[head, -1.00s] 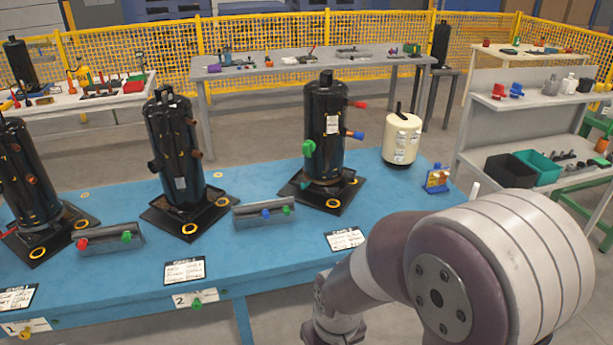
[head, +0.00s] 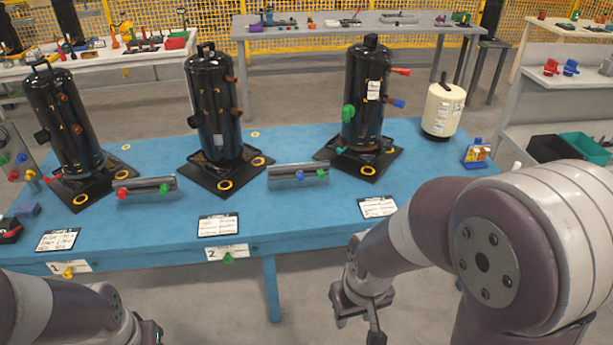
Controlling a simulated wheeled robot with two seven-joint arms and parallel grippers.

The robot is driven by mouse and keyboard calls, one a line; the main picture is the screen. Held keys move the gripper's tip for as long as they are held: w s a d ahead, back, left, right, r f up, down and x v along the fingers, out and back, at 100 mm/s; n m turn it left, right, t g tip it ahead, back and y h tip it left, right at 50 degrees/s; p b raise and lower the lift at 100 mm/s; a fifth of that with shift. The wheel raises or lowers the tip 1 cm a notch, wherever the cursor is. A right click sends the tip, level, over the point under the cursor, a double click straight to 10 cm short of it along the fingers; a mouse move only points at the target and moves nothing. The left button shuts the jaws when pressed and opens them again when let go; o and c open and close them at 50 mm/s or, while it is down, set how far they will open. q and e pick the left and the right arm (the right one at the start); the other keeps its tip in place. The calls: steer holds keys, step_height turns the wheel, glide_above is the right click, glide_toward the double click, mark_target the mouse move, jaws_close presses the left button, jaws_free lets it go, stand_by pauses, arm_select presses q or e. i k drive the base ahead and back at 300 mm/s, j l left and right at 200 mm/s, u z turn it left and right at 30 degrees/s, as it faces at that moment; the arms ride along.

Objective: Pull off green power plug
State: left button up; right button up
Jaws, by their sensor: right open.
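A large green plug (head: 348,113) sticks out of the left side of the right-hand black compressor (head: 367,95). That compressor also carries a red plug (head: 400,71) and a blue plug (head: 397,103) on its right side. A small teal-green piece (head: 341,149) shows low at its base. My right gripper (head: 358,322) is open and empty in front of the blue table, well below and apart from the green plug. My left gripper (head: 150,333) is at the bottom edge, mostly cut off, so its jaws cannot be read.
Two more black compressors (head: 212,100) stand to the left on the blue table (head: 300,215). Grey holders (head: 298,176) with coloured plugs lie between them. A cream tank (head: 442,108) and a small colourful box (head: 476,153) stand to the right. Cards lie along the front edge.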

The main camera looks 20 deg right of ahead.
mark_target(347, 111)
steer(key=i+l+z, duration=0.1)
steer(key=l, duration=0.3)
steer(key=i+l+z, duration=0.15)
steer(key=l, duration=0.25)
steer(key=i+l+z, duration=0.1)
steer(key=l, duration=0.3)
steer(key=i+l+z, duration=0.1)
steer(key=l, duration=0.3)
steer(key=i+l+z, duration=0.25)
steer(key=i+l, duration=0.2)
steer(key=l, duration=0.2)
